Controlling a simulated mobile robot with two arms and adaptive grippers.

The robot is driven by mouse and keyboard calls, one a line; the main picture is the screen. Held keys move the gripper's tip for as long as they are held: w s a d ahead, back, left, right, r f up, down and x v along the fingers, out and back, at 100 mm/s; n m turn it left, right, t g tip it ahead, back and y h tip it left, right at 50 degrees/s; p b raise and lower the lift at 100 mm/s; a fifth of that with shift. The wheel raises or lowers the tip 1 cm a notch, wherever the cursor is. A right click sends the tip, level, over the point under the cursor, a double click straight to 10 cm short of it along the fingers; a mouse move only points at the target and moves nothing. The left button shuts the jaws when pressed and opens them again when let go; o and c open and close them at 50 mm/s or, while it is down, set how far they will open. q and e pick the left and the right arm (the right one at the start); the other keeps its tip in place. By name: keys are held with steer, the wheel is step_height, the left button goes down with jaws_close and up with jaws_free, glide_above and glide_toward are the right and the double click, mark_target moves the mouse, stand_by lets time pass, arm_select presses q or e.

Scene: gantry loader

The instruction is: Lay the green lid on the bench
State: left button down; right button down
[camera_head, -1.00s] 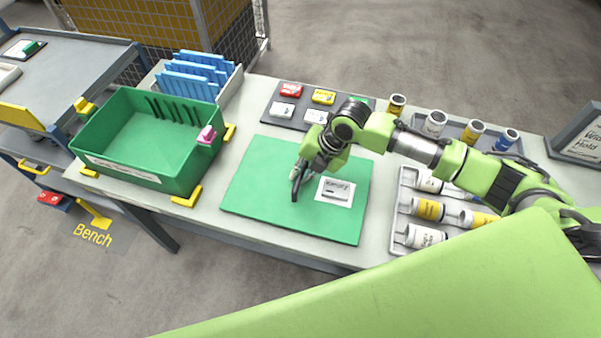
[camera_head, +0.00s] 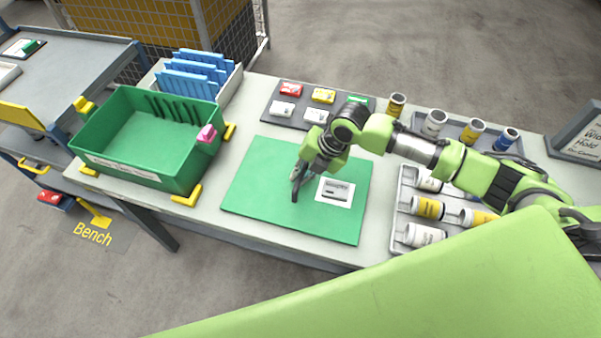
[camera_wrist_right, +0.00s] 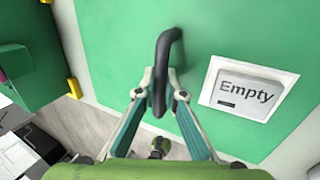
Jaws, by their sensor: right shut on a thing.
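The green lid (camera_head: 262,185) is a flat rectangular panel, level with or very close above the middle of the bench top (camera_head: 385,172). I cannot tell if it touches everywhere. It has a dark bar handle and a white card (camera_head: 336,191) reading "Empty" in the wrist view (camera_wrist_right: 247,92). My right gripper (camera_head: 296,186) is over the lid, its fingers shut on the dark handle (camera_wrist_right: 163,65), also in the wrist view (camera_wrist_right: 160,98). My left gripper is not in view.
An open green crate (camera_head: 127,180) with yellow corner brackets stands left of the lid. A rack of blue plates (camera_head: 196,75) is behind it. A dark mat with small boxes (camera_head: 290,123) lies behind the lid. A tray of bottles (camera_head: 402,205) is close on the right.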

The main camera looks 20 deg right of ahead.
steer(key=c, duration=2)
jaws_free()
steer(key=shift+c, duration=0.2)
steer(key=v, duration=1.2)
